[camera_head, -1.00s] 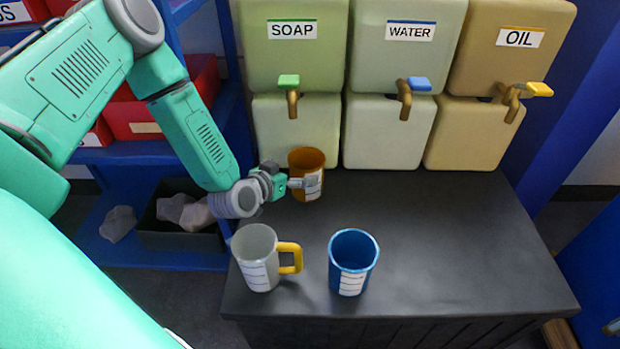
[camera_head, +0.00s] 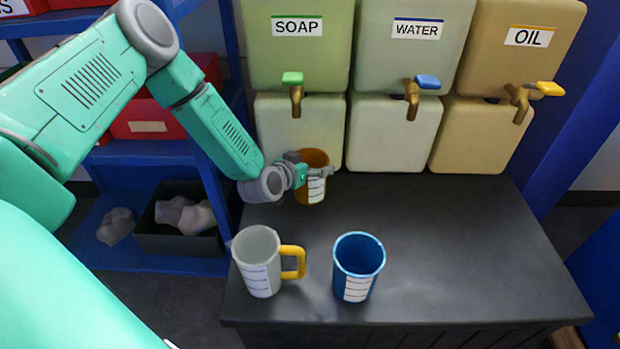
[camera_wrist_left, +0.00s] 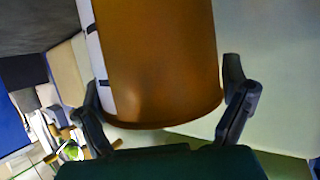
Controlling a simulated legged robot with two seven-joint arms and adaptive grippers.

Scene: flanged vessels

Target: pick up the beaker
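An orange-brown beaker (camera_head: 314,185) with a white graduated label stands upright at the back left of the dark table, below the soap tap. My left gripper (camera_head: 312,172) is at this beaker, with its fingers on either side of the wall. In the left wrist view the beaker (camera_wrist_left: 160,60) fills the space between the spread fingers (camera_wrist_left: 165,95). A narrow gap seems to show at the right finger; contact at the left finger is unclear. A blue beaker (camera_head: 358,262) and a grey beaker with a yellow handle (camera_head: 260,265) stand nearer the front. My right gripper is out of view.
Soap (camera_head: 298,60), water (camera_head: 412,50) and oil (camera_head: 520,50) tanks with taps line the back of the dark table (camera_head: 460,240). The table's right side is clear. A blue shelf (camera_head: 150,255) with red bins and a black box of rocks (camera_head: 180,240) stands left.

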